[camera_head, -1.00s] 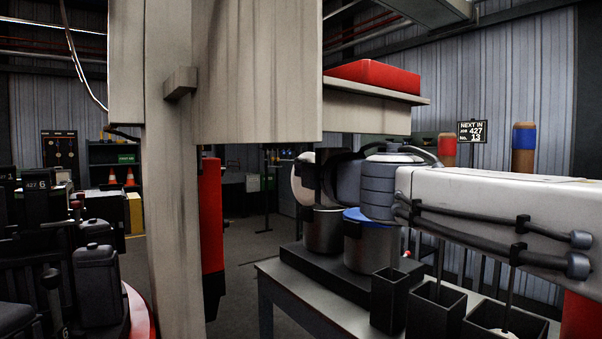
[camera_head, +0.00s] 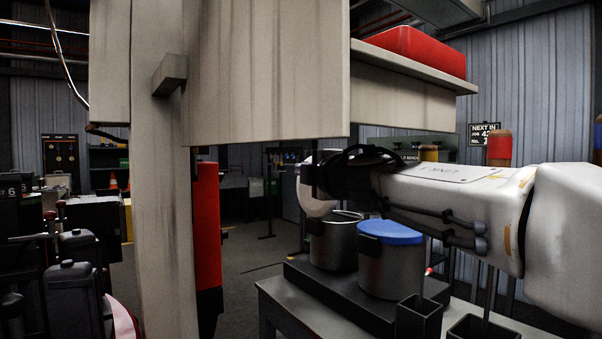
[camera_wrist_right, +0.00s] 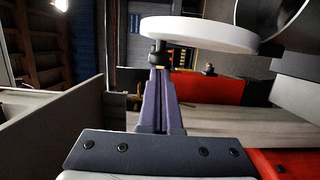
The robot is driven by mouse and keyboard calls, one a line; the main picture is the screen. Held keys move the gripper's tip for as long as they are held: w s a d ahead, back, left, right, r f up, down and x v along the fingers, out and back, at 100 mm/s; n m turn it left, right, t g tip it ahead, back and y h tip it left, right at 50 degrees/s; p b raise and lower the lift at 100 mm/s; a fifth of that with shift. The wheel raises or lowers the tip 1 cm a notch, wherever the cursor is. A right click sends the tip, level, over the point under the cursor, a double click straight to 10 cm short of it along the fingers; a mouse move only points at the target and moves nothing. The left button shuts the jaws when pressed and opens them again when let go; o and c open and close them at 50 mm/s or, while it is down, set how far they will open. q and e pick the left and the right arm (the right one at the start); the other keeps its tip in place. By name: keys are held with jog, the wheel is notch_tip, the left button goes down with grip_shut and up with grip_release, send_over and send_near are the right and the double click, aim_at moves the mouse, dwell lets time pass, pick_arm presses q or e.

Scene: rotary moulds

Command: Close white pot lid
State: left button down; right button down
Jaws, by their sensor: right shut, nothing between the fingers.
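The white pot lid (camera_head: 312,196) stands raised, roughly upright, at the left side of its metal pot (camera_head: 333,246). The pot's rim shows uncovered. My right gripper (camera_head: 318,177) is shut and empty, with its fingers in front of the lid in the head view and partly hiding it. In the right wrist view the lid is a thick white disc (camera_wrist_right: 196,34) just beyond the shut fingertips (camera_wrist_right: 160,60). I cannot tell whether they touch. My left gripper is not in view.
A second metal pot with a blue lid (camera_head: 390,232) stands close on the right, on the same dark base (camera_head: 315,286). Dark open boxes (camera_head: 419,318) stand in front. A pale post (camera_head: 160,220) and overhead panel (camera_head: 265,75) lie to the left, with a red box (camera_head: 415,50) on a shelf.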

jog(key=shift+w+a, duration=0.1)
jog(key=shift+a, duration=0.05)
jog(key=shift+w+d+r+p, duration=0.25)
jog(key=shift+w+d+p, duration=0.15)
jog(key=shift+d, duration=0.2)
